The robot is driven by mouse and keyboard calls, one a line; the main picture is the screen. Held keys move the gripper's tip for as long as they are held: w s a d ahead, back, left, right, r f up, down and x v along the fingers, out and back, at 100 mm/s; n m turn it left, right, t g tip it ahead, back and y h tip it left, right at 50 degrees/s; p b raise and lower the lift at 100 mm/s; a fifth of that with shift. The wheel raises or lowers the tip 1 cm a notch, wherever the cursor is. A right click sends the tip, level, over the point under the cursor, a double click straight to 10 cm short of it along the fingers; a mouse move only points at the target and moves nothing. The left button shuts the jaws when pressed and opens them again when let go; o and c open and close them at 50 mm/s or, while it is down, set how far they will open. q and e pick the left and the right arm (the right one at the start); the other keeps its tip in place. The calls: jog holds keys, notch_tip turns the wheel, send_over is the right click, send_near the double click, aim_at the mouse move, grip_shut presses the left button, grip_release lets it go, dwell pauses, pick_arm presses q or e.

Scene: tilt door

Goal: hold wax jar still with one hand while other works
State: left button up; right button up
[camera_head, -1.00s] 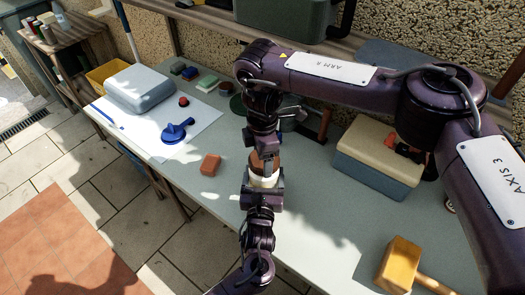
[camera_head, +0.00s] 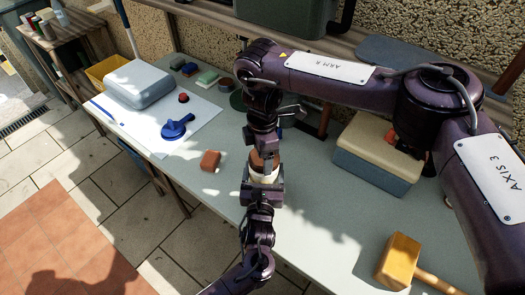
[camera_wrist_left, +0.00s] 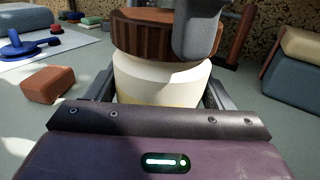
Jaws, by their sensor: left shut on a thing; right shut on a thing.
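The wax jar (camera_head: 264,178) stands upright on the grey-green table, a cream body under a brown ribbed lid (camera_head: 258,158). In the left wrist view the jar body (camera_wrist_left: 160,82) fills the middle, with the lid (camera_wrist_left: 150,38) on top. My left gripper (camera_head: 263,187) is shut around the jar body from the near side. My right gripper (camera_head: 266,160) comes down from above and is shut on the lid; one grey finger (camera_wrist_left: 197,32) shows against it in the left wrist view. Its other finger is hidden, and the arms cover part of the jar.
A reddish-brown block (camera_head: 210,160) lies left of the jar. A wooden mallet (camera_head: 400,262) lies at the front right, a cream-and-blue box (camera_head: 378,150) behind it. The table between block and paper is clear.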

jog(key=shift+f, duration=0.1)
pick_arm(q)
jog(key=c, duration=0.5)
pick_arm(e)
jog(key=m, duration=0.6)
jog(key=shift+w, duration=0.15)
jog(key=m, duration=0.6)
jog(key=shift+w+m, duration=0.1)
jog(key=shift+m, duration=0.2)
jog(key=m, duration=0.6)
jog(key=shift+w+d, duration=0.1)
jog(key=shift+d, duration=0.05)
jog(key=m, duration=0.5)
jog(key=o, duration=0.9)
jog(key=shift+d+f, duration=0.1)
